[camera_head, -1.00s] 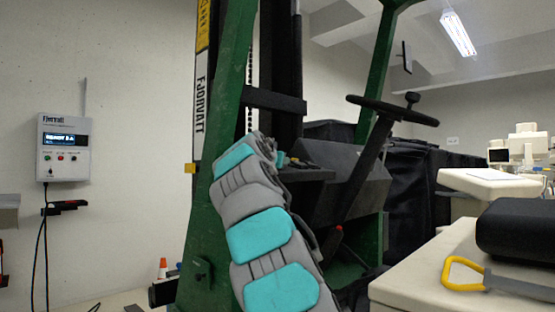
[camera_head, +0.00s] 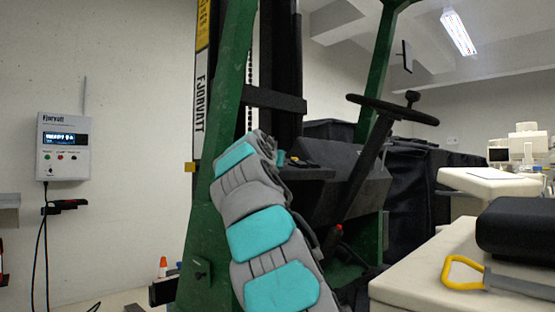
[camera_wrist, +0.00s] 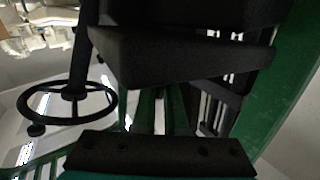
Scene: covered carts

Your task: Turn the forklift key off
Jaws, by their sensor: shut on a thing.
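The green forklift (camera_head: 222,190) stands in the middle of the head view, with its dark dashboard (camera_head: 345,170) behind my grey and teal arm. My gripper (camera_head: 283,159) is at the left end of the dashboard, mostly hidden behind my own arm. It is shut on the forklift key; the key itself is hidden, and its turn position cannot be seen. In the wrist view, the dark dashboard panel (camera_wrist: 180,58) fills the upper middle, and the fingertips cannot be made out.
The steering wheel (camera_head: 392,110) is right of my gripper and also shows in the wrist view (camera_wrist: 68,104). A green post rises close to my arm. A wall box (camera_head: 63,147) with a lit display hangs left. A pale cart (camera_head: 430,262) with a yellow-handled tool stands right.

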